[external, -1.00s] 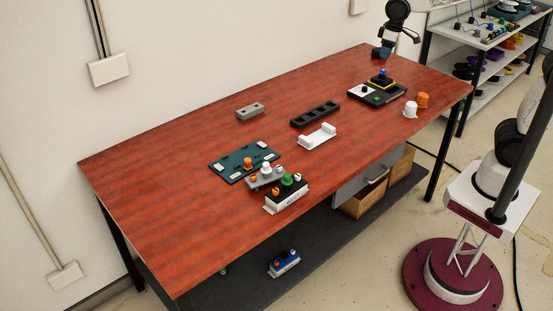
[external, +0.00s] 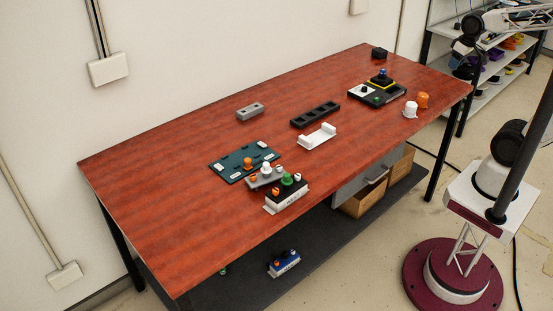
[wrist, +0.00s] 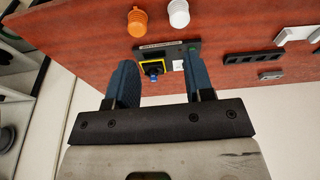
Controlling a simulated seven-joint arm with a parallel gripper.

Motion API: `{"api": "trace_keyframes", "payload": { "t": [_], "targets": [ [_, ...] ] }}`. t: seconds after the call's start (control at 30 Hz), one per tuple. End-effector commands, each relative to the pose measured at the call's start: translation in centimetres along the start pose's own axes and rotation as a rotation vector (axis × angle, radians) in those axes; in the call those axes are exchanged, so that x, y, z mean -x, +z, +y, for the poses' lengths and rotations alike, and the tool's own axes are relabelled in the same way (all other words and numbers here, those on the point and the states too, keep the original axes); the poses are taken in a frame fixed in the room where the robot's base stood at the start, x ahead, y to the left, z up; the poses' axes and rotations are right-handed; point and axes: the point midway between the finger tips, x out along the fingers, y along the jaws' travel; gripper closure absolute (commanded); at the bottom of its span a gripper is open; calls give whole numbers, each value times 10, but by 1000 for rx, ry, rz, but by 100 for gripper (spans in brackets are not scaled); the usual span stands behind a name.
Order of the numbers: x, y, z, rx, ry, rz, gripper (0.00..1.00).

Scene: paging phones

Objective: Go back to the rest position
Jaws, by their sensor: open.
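My gripper (wrist: 160,62) shows in the wrist view with its two blue-grey fingers spread apart and nothing between them. Behind the gap, beyond the fingertips, is the black station (wrist: 195,52) with a yellow-framed square and a blue knob. The same station (external: 391,99) sits at the right end of the red table in the external view. My arm is at the upper right of the external view, off the tabletop. My fingers cannot be made out clearly there against the shelf.
An orange knob (external: 422,100) and a white knob (external: 410,109) stand near the table's right edge. A black box (external: 379,53) is at the far corner. A black rack (external: 315,115), white tray (external: 318,137) and teal board (external: 232,169) lie further left. The shelf unit (external: 510,62) is behind my arm.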

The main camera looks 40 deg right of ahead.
Motion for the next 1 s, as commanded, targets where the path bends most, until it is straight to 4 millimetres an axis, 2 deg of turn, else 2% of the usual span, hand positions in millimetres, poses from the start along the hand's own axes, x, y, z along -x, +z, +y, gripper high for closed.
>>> {"api": "trace_keyframes", "payload": {
  "t": [0.1, 0.27, 1.0],
  "targets": [
    [-2, 18, 8, -30, 6, 8, 52],
    [-5, 28, 12, -46, 10, 10, 52],
    [-5, 28, 13, -47, 10, 10, 52]
  ]
}}
